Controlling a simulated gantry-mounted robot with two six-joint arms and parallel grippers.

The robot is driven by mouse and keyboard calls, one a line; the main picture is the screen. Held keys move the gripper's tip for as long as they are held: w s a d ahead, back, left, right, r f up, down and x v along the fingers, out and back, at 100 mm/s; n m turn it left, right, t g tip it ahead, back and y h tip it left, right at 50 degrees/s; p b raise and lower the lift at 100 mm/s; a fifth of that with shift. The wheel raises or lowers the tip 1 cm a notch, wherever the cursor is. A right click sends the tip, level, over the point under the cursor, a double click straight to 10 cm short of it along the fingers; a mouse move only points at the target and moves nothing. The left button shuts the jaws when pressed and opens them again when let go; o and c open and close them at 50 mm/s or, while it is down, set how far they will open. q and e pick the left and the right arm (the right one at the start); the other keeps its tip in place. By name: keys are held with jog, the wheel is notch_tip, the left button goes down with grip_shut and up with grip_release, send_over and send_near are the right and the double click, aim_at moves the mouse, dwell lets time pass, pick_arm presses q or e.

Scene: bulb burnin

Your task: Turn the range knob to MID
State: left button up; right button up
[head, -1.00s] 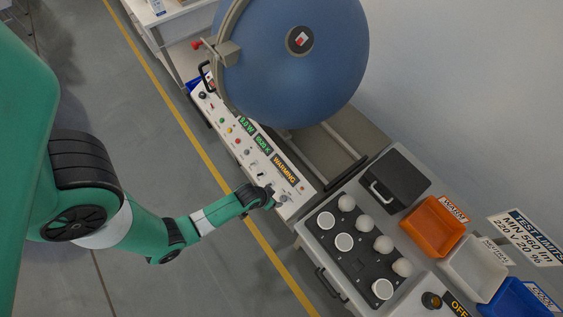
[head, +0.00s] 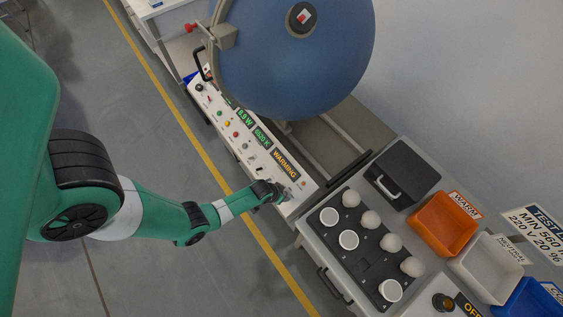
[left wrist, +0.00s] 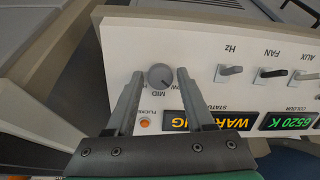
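The range knob (left wrist: 160,77) is a round grey dial on the white control panel, with MID printed beside it, upside down in the left wrist view. Its pointer is too small to read surely. My left gripper (left wrist: 160,73) is open, with one finger on each side of the knob and a small gap visible on both sides. In the head view my left gripper (head: 284,192) is at the near end of the panel (head: 304,200) and mostly hides the knob. My right gripper is not in view.
A blue sphere (head: 290,60) stands behind the panel. To the right are a tray of bulbs (head: 345,255) and an orange bin (head: 443,225).

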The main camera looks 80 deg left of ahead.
pick_arm(q)
grip_shut()
jog(key=shift+m, duration=0.4)
jog(key=m, duration=0.4)
jog(key=shift+m+y+p, duration=0.4)
jog(key=shift+m, duration=2)
jog(key=shift+o, duration=1.7)
grip_release()
